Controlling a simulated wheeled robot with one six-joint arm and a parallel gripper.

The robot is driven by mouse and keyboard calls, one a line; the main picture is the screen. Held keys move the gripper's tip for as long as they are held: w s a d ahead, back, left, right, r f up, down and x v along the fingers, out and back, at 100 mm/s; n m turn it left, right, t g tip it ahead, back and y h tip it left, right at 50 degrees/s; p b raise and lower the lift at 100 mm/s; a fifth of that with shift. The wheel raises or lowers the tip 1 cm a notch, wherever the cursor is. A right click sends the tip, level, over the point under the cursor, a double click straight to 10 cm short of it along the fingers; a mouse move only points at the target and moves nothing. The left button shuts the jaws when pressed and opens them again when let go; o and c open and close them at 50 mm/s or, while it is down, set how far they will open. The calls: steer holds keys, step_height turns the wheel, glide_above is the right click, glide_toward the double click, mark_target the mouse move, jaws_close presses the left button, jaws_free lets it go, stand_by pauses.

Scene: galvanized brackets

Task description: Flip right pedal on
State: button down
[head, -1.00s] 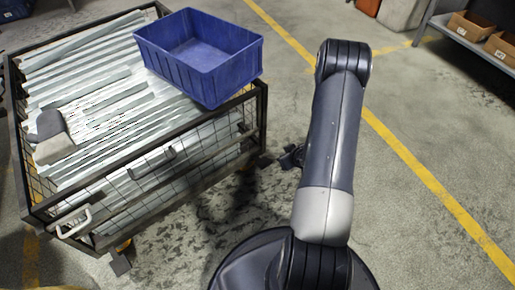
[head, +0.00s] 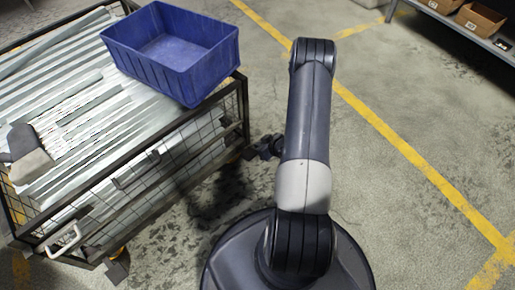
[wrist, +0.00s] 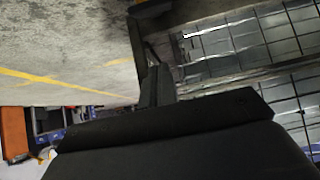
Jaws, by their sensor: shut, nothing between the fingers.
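The wire-mesh cart (head: 75,237) has a caster at each near-side corner, with orange showing on the wheels. The right caster's dark pedal (head: 251,153) is small and dark at the cart's right corner; whether it is up or down cannot be told. The left caster's pedal (head: 117,271) sticks out at the lower left. My gripper (head: 271,145) is partly hidden behind my arm, close to the right pedal; contact cannot be told. In the wrist view my gripper (wrist: 154,86) is dark and shut, with nothing seen held, beside the mesh.
A blue bin (head: 170,55) stands on the metal profiles (head: 65,95) in the cart. A grey glove-like item (head: 25,155) lies on them. A shelf (head: 480,38) with cardboard boxes is at the upper right. The floor right of my arm is clear, with yellow lines.

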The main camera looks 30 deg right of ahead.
steer(key=b, duration=0.3)
glide_above(253, 154)
steer(key=w, duration=0.2)
steer(key=f, duration=0.4)
steer(key=a+f, duration=0.1)
steer(key=f, duration=0.1)
steer(key=shift+f, duration=0.2)
steer(key=shift+s+d+f+b, duration=0.2)
steer(key=shift+s+f, duration=0.2)
steer(key=shift+f, duration=0.15)
steer(key=shift+s+d+f+b, duration=0.15)
steer(key=shift+s+f, duration=0.2)
steer(key=shift+f, duration=0.15)
steer(key=shift+s+f, duration=0.3)
steer(key=shift+f, duration=0.1)
